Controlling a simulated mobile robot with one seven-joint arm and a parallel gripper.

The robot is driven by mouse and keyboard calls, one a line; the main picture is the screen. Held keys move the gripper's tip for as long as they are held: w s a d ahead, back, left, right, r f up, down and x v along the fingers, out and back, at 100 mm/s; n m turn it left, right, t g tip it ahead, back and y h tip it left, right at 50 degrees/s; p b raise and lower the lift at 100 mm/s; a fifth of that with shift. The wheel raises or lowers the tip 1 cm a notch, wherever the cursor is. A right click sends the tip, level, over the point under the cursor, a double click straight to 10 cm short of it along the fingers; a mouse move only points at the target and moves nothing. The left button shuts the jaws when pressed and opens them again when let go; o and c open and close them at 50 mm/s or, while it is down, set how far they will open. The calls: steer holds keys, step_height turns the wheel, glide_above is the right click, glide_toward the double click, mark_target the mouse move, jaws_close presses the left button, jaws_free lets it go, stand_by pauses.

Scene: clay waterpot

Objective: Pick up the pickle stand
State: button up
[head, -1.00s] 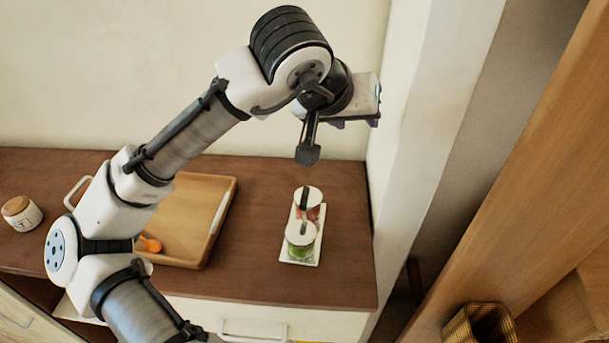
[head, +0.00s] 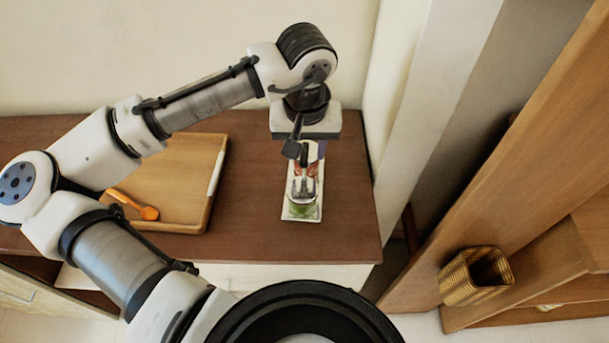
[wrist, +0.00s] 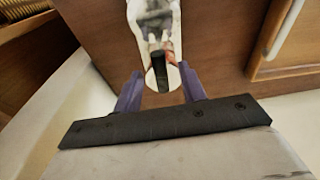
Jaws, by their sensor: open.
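The pickle stand (head: 302,213) is a narrow white tray with lidded jars and a dark handle. It sits on the brown counter near its right end, with green contents in the near jar and red in the far one. My gripper (head: 307,160) points down above the far part of the stand and partly covers it. In the wrist view the two purple fingers (wrist: 159,80) are apart, with the stand's dark upright part (wrist: 158,66) and a white lid between or just beyond them. I cannot tell whether they touch. Nothing is held.
A wooden tray (head: 205,190) with an orange spoon (head: 148,212) lies left of the stand. A wall edge (head: 415,110) rises close to the counter's right end. A woven basket (head: 474,276) stands at the right. The counter (head: 345,225) right of the stand is clear.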

mark_target(304, 171)
steer(key=shift+a+f+p, duration=0.15)
steer(key=shift+f+p, duration=0.5)
steer(key=shift+f, duration=2.15)
jaws_close()
